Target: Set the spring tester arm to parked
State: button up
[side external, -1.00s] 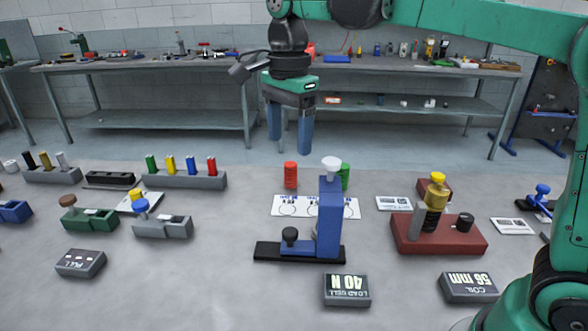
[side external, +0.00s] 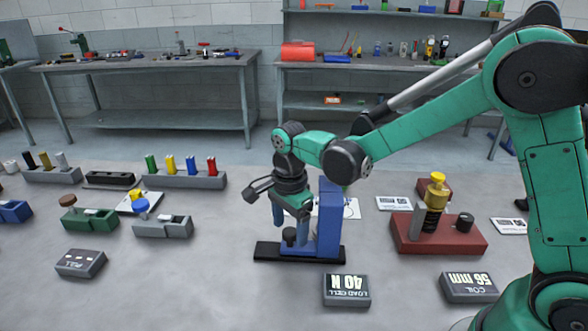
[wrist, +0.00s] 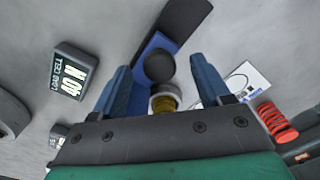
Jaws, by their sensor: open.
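The blue spring tester (side external: 330,215) stands on a black base strip (side external: 268,250) in mid-table, with an upright blue column. A black round knob (side external: 289,235) sits low on its left side. My gripper (side external: 290,222) is open, pointing down just left of the column, with its fingers just above or around the knob. In the wrist view the knob (wrist: 159,66) lies between the two blue fingers, with no clear contact. A pale ring with a yellowish part (wrist: 165,100) shows behind it, partly hidden by my gripper's body.
The load cell display (side external: 346,289) reads 40 N in front of the tester. A dark red coil fixture (side external: 465,238) stands to the right. Green (side external: 90,222) and grey (side external: 162,228) holders stand to the left. A red coil (wrist: 277,122) shows in the wrist view.

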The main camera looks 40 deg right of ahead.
jog(key=shift+f, duration=0.35)
grip_shut()
dwell(1.2)
